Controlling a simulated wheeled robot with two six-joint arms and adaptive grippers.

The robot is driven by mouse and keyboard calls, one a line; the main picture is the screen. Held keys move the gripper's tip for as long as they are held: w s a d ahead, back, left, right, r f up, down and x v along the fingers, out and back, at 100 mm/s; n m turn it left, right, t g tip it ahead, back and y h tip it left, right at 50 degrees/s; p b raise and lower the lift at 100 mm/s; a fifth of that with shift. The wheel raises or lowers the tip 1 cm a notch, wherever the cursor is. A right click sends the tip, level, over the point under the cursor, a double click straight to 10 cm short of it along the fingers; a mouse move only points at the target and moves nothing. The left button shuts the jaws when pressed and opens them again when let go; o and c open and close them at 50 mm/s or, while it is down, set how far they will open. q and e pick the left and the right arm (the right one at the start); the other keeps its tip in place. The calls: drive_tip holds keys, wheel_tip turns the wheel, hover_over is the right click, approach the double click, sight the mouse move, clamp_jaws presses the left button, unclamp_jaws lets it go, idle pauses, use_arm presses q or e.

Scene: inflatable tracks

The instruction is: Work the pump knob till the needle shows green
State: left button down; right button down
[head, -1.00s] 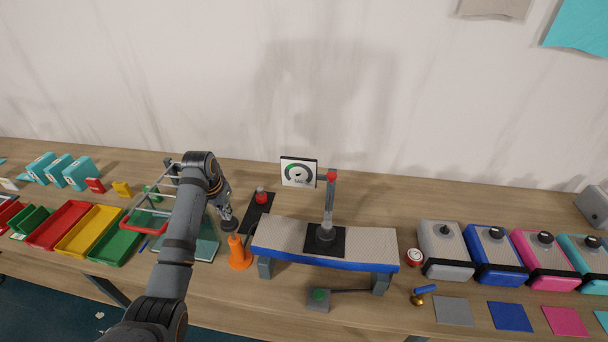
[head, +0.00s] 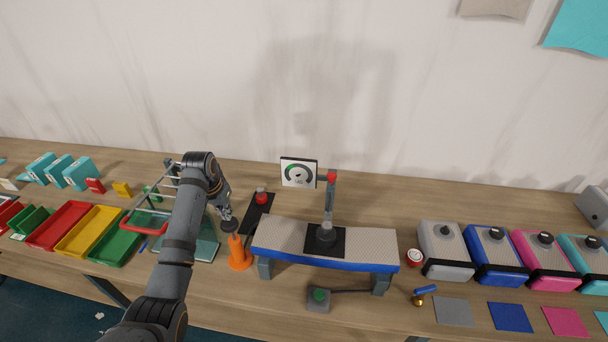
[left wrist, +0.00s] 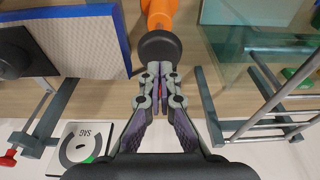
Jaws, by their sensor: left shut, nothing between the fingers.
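The orange pump (head: 240,254) stands on the table at the left end of the padded beam. Its dark knob (left wrist: 158,48) is on top, seen in the left wrist view. My left gripper (head: 229,224) is shut and empty, its fingertips at the knob; whether they press on it I cannot tell. The gripper also shows in the left wrist view (left wrist: 158,78). The white gauge (head: 298,173) stands behind the beam, with a green section on its dial; the left wrist view shows it too (left wrist: 82,148), reading SAG. The needle is too small to read. My right gripper is out of view.
The grey-topped beam (head: 375,245) with a blue edge carries a black plate with a rod. A green button box (head: 318,300) is in front. Trays stand left, coloured boxes right.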

sight(228, 223)
use_arm(q)
drive_tip(key=shift+s+f+b, duration=0.1)
drive_tip(key=shift+f+b, duration=0.5)
drive_tip(key=shift+f, duration=2.05)
drive_tip(key=shift+r+p, duration=1.15)
drive_tip(key=shift+r, duration=3.95)
